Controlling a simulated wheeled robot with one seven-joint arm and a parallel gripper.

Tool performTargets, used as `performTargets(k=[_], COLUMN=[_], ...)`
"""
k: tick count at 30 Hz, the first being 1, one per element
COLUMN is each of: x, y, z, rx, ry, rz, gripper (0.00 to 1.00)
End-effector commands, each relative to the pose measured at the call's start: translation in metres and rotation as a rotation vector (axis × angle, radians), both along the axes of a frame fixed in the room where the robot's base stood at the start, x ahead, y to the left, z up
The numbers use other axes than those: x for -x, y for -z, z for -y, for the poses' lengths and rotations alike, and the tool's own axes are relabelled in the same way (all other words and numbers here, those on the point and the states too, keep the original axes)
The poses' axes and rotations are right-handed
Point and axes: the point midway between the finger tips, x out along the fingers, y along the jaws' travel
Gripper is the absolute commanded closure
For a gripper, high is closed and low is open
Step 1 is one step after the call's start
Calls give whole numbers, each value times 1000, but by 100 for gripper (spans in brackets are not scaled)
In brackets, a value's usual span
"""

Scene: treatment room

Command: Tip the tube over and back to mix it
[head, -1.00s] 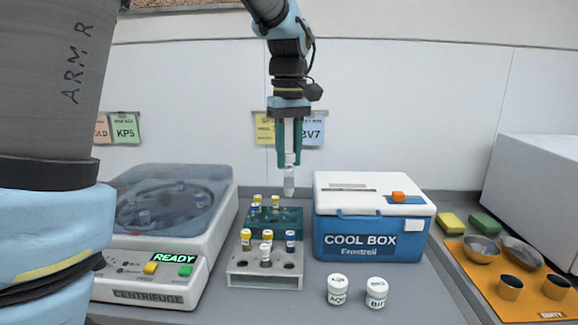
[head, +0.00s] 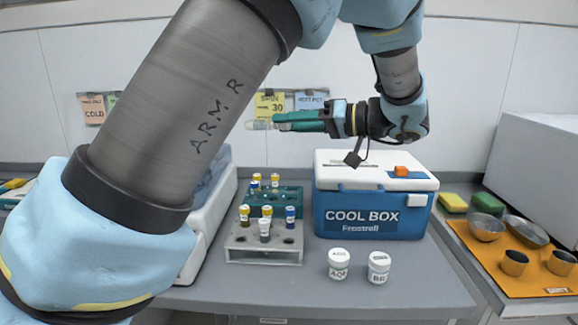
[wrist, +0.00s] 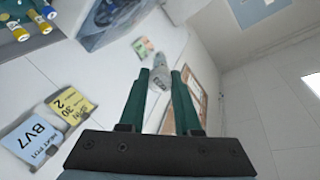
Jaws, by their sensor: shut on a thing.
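My gripper (head: 277,123) has green fingers and points to the left in the head view, high above the racks. It is shut on a clear tube (head: 260,125), whose end sticks out past the fingertips. The tube lies about level, on its side. In the wrist view the tube (wrist: 159,90) shows between the two green fingers (wrist: 160,85), with small dark print on it. The part of the tube between the fingers is hidden in the head view.
A grey rack (head: 240,255) and a green rack (head: 290,207) hold several capped tubes below. The blue cool box (head: 420,220) stands to the right, with two white jars (head: 339,264) in front. An orange tray (head: 482,262) with metal bowls lies far right. My arm covers most of the centrifuge (head: 208,225).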

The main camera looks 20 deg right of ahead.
Motion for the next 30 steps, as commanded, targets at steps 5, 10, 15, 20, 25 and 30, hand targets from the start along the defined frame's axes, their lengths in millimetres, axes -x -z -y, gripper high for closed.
performTargets(k=[5, 10, 15, 20, 25, 30], x=[0, -1, -2, -2, -3, -3], y=[-2, -2, -5, -6, -6, -7], z=[0, -1, -2, -3, -3, -3], rx=[-44, -38, 118, 350, 563, 746], ry=[-1, -1, -4, -5, -4, -4], rz=[44, 37, -98, -314, -513, -684], gripper=[100, 100, 100, 100, 100, 100])
